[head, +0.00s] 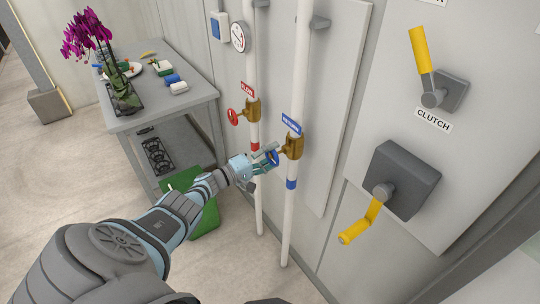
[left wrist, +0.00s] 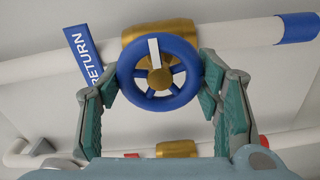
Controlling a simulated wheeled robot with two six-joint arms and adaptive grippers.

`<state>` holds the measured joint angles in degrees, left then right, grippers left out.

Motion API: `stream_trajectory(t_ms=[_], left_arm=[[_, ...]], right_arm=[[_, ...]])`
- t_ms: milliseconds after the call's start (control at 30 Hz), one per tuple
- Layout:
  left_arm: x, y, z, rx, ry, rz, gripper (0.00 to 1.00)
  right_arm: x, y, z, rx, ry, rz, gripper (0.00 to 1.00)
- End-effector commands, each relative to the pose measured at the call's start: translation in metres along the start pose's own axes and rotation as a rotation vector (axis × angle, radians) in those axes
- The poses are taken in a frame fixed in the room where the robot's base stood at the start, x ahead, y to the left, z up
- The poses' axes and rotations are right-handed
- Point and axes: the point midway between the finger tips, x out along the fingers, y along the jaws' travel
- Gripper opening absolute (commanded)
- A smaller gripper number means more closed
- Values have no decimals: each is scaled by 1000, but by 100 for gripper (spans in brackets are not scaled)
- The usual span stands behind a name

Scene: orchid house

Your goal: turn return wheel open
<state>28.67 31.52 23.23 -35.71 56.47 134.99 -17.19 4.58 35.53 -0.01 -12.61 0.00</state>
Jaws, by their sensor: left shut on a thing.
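The return wheel (head: 272,157) is a small blue handwheel on a brass valve (head: 292,147) on the right white pipe, below a blue RETURN label (head: 291,124). In the left wrist view the blue wheel (left wrist: 158,73) faces me, with a brass hub and one white spoke mark pointing up. My left gripper (head: 268,158) has its teal fingers on both sides of the wheel, shut on its rim; in the left wrist view the fingertips (left wrist: 160,80) flank the rim left and right. My right gripper is not in view.
A red wheel (head: 233,117) on the left pipe's valve, under a red label, is close to the left of my gripper. A grey table (head: 150,115) with an orchid stands at left. A clutch lever (head: 421,55) and a yellow crank (head: 360,222) are on the right panel.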

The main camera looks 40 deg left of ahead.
Motion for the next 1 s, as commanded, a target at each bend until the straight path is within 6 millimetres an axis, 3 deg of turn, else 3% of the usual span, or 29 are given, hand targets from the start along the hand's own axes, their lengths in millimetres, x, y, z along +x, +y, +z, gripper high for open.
stream_trajectory(t_ms=[333, 367, 500, 833, 1000], left_arm=[[0, -1, 1, -7, -1, -2, 31], [0, -1, 1, -7, 0, -2, 62], [0, -1, 0, -6, 0, -1, 79], [-2, -1, 0, -3, 2, -1, 79], [-22, -2, -2, 1, 2, -4, 79]], right_arm=[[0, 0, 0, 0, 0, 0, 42], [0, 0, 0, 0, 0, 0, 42], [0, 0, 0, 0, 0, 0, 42], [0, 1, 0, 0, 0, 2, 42], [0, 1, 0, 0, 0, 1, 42]])
